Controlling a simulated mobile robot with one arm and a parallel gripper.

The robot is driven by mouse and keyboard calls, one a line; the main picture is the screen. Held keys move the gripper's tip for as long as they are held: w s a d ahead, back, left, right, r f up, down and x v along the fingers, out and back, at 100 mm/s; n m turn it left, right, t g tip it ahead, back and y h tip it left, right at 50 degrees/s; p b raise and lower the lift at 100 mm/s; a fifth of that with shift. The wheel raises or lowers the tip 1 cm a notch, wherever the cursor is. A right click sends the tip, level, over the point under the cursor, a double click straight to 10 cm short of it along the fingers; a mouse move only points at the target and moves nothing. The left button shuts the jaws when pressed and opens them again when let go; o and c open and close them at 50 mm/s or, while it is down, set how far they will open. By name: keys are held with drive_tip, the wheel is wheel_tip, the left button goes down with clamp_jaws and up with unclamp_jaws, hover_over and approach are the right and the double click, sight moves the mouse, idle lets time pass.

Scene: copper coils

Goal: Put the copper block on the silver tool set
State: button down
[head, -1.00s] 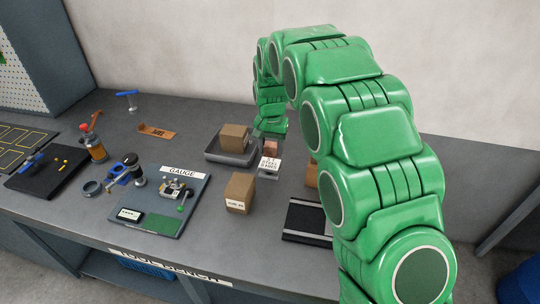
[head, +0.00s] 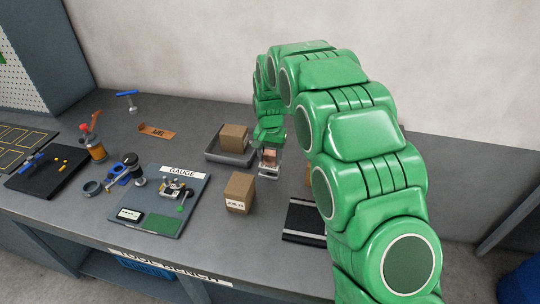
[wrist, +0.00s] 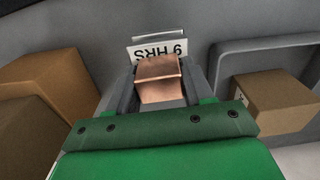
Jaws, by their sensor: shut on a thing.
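The copper block (wrist: 158,78) is between the two grey fingers of my gripper (wrist: 158,90), which is shut on it.
The white card (wrist: 160,48) stands just beyond the block. A grey tray (head: 214,154) with a carton (head: 234,138) is left of my gripper. Another carton (head: 239,192) stands between my gripper and the GAUGE board. A black plate (head: 304,220) lies at the front right.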

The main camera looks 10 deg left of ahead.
sight(270, 152)
drive_tip(key=shift+f, duration=0.1)
drive_tip(key=shift+c, duration=2.2)
unclamp_jaws()
wheel_tip(270, 152, up, 12)
